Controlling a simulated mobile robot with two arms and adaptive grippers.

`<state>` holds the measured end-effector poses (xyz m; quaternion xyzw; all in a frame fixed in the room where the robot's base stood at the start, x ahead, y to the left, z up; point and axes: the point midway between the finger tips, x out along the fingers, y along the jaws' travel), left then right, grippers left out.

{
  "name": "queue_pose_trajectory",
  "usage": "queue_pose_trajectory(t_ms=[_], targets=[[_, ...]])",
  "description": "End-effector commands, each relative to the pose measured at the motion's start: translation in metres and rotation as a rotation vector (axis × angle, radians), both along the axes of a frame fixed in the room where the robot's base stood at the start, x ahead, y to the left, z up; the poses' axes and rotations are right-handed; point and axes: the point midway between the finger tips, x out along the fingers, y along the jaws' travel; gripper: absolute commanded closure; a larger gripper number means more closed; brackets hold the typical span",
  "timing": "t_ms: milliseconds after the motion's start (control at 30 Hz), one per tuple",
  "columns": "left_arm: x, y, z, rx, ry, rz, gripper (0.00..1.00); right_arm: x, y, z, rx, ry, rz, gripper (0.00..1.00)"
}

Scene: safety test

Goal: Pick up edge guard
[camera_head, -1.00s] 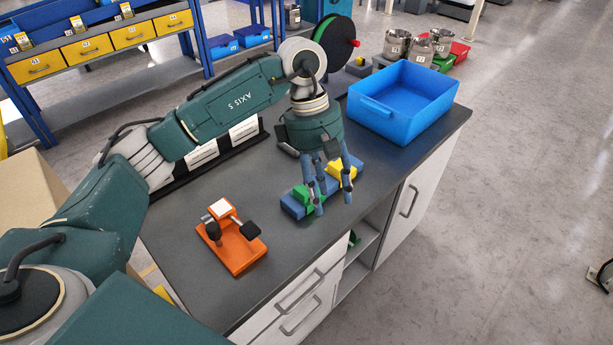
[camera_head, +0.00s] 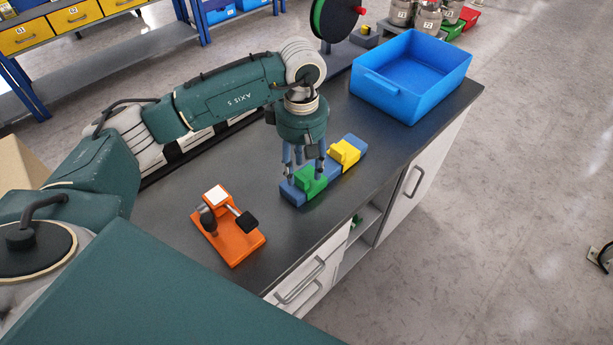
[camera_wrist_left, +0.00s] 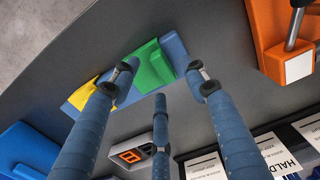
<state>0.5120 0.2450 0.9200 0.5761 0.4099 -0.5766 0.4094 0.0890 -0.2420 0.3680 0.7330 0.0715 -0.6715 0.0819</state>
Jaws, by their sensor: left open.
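A blue bar (camera_head: 292,194) lies on the dark bench top near its front edge. A green block (camera_head: 311,181) and a yellow block (camera_head: 344,153) sit on it. Which of these pieces is the edge guard I cannot tell. My left gripper (camera_head: 305,174) points down at the green block, with its fingers spread and nothing between them. In the left wrist view, the green block (camera_wrist_left: 152,66) shows beyond the open fingertips (camera_wrist_left: 161,82), and the yellow block (camera_wrist_left: 92,96) is partly behind one finger. Contact with the green block cannot be told.
An orange fixture (camera_head: 232,242) with a black knob stands left of the bar. A blue bin (camera_head: 388,98) stands at the bench's right end. A reel (camera_head: 334,17) stands behind. A small device with an orange display (camera_wrist_left: 132,156) and white cards (camera_wrist_left: 205,166) lie near my fingers.

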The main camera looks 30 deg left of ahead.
Motion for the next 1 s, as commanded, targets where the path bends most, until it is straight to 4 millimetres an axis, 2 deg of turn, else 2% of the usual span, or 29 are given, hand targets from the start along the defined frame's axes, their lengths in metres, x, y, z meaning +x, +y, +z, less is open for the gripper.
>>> queue_pose_trajectory(t_ms=[33, 133, 400, 600, 1000], targets=[[-0.001, 0.000, -0.005, 0.000, 0.004, 0.000, 0.55, 0.009, 0.003, 0.005, 0.004, -0.014, -0.001, 1.00], [-0.001, 0.000, -0.015, 0.001, 0.002, -0.001, 0.55, 0.017, 0.009, 0.007, 0.012, -0.027, -0.003, 1.00], [0.000, 0.000, -0.018, 0.000, 0.000, -0.001, 0.57, 0.006, 0.015, 0.005, 0.018, -0.009, -0.005, 1.00], [0.000, 0.000, -0.017, 0.000, -0.001, -0.001, 0.96, -0.004, 0.012, 0.004, 0.012, 0.006, -0.004, 1.00], [0.000, 0.000, -0.016, 0.000, -0.001, -0.001, 0.96, -0.001, 0.005, 0.004, 0.006, 0.001, 0.000, 1.00]])
